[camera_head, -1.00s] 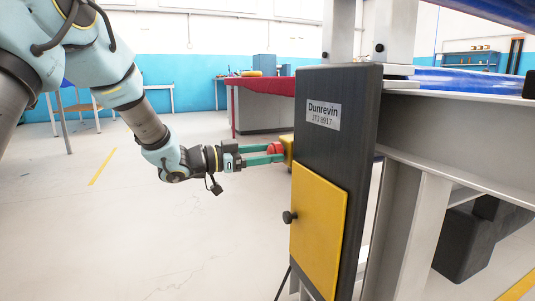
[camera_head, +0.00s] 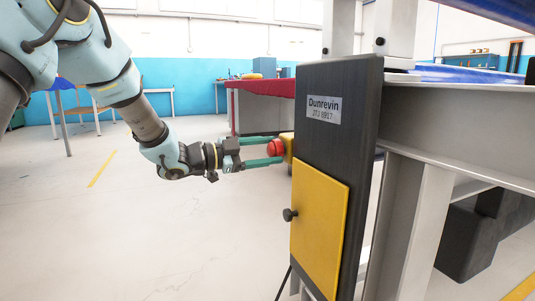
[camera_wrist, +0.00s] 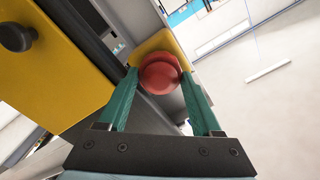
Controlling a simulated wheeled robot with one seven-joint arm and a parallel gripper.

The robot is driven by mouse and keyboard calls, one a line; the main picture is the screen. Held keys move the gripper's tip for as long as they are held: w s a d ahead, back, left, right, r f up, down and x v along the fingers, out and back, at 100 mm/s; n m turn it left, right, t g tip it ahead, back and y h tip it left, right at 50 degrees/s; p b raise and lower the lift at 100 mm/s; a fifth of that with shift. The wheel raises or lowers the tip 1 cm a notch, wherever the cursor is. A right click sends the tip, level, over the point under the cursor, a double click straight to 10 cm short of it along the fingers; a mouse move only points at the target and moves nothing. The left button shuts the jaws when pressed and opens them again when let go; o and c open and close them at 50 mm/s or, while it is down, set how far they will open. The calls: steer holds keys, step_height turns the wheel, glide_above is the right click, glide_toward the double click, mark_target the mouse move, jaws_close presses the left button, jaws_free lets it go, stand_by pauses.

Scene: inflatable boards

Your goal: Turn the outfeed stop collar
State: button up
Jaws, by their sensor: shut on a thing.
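The stop collar appears as a round red knob (camera_head: 274,148) on a small yellow housing (camera_head: 288,141) at the left edge of the dark Dunrevin panel (camera_head: 338,125). My gripper (camera_head: 281,151) reaches it from the left, with one green finger above the knob and one below in the head view. In the wrist view the red knob (camera_wrist: 160,76) sits between the two fingers, in front of the yellow housing (camera_wrist: 160,43). My gripper is shut on the knob. The fingertips' exact contact is partly hidden by the knob and housing.
A yellow door (camera_head: 320,228) with a black knob (camera_head: 289,214) is on the panel below the housing. A grey steel frame (camera_head: 460,140) stands to the right. A red-covered table (camera_head: 264,95) is behind. The floor left of the panel is clear.

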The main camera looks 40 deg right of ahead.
stand_by(0.3)
steer(key=o, duration=1.4)
steer(key=p+v, duration=0.3)
steer(key=v, duration=0.7)
steer(key=shift+a, duration=0.35)
steer(key=shift+w+f, duration=0.1)
